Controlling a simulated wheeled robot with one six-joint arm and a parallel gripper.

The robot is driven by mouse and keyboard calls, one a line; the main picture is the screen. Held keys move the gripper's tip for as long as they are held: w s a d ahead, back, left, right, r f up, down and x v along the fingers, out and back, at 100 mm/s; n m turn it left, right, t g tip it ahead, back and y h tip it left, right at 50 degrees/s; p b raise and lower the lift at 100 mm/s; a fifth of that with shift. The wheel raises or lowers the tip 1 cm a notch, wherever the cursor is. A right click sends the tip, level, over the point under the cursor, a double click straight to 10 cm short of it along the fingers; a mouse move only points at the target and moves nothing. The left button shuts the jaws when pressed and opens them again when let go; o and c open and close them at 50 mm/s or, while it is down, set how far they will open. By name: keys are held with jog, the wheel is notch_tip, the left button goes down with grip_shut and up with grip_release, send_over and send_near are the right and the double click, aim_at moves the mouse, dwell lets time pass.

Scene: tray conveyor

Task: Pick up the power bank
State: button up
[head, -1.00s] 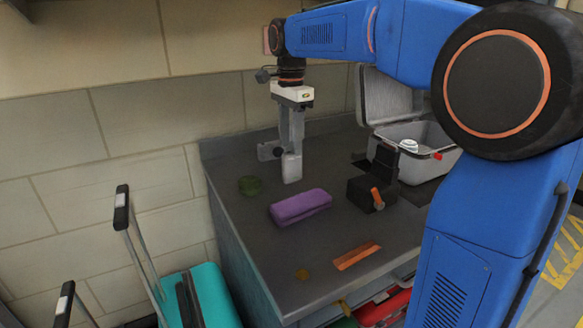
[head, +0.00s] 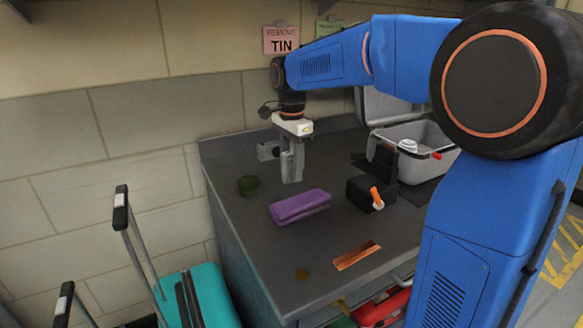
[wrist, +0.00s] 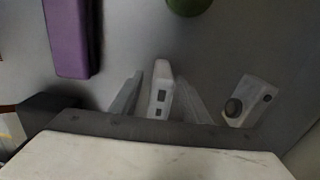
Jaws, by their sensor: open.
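The power bank (wrist: 161,90) is a pale, slim upright block with two dark ports on its end in the wrist view. It stands between my gripper's two fingers, with a narrow gap visible on each side. My gripper (wrist: 158,92) is open, pointing down around it. In the head view my gripper (head: 291,178) is low over the back left of the dark counter (head: 235,160), and its fingers largely hide the power bank there.
A purple case (head: 300,206) lies in front of my gripper. A green round item (head: 250,185) is to its left. A pale piece with a dark knob (wrist: 248,101) stands close by. A black box (head: 370,192) and an open grey case (head: 428,165) are to the right.

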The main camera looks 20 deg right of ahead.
grip_shut()
